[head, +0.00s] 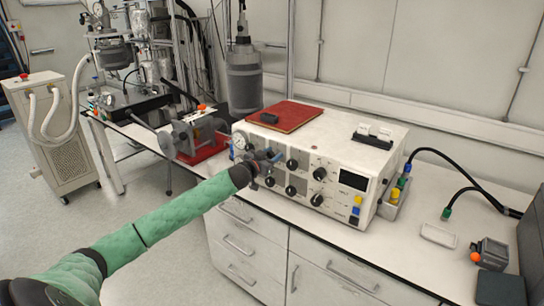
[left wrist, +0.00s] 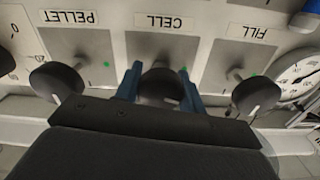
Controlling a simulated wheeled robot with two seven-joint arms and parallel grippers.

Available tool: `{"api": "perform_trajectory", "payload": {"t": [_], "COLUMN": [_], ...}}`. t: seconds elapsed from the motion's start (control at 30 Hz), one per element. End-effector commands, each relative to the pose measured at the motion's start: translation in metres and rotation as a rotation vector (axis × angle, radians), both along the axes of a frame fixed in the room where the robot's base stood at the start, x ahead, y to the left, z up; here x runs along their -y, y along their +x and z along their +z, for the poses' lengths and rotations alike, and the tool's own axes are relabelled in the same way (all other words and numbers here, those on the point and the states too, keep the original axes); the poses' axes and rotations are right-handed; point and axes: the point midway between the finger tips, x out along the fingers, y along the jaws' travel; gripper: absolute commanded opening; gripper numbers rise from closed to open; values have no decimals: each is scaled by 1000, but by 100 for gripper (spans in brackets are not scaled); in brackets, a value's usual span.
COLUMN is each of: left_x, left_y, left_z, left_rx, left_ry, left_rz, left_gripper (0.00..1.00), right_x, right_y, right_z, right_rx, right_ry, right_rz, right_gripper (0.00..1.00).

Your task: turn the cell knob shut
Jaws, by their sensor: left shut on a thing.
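The instrument box (head: 345,150) stands on the bench with knobs on its front panel. In the left wrist view, upside down, the black cell knob (left wrist: 160,86) is under the CELL label (left wrist: 165,22). The blue fingers of my left gripper (left wrist: 160,84) stand on both sides of it and are shut on it. A short white mark shows on the knob's face, and a green dot sits on the panel beside it. In the head view my left gripper (head: 266,160) is against the panel's left part and hides the cell knob. My right gripper is not in view.
The pellet knob (left wrist: 57,80) and fill knob (left wrist: 256,92) flank the cell knob closely. A pressure gauge (left wrist: 298,75) is beyond the fill knob. A red book (head: 287,116) lies on the box. Cables and a small grey device (head: 490,252) are on the bench's right.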

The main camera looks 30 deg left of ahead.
Motion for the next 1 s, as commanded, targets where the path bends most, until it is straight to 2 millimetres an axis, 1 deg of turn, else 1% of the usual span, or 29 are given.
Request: {"api": "perform_trajectory", "payload": {"t": [0.1, 0.43, 0.6, 0.87, 1.0], "left_x": [0, 1, 1, 2, 2], "left_y": [0, 0, 0, 0, 0], "left_z": [-1, -1, -1, -2, -2], "left_rx": [8, 33, 46, 65, 75], "left_ry": [112, 427, 587, 832, 955], "left_rz": [0, 0, 0, -1, -1], "left_gripper": [17, 17, 17, 17, 17], "right_x": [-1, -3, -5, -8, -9], "right_y": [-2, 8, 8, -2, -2], "right_z": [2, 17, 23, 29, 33], "right_rx": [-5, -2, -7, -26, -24], "right_ry": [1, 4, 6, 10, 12], "right_rz": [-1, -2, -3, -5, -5], "right_gripper": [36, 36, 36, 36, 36]}}
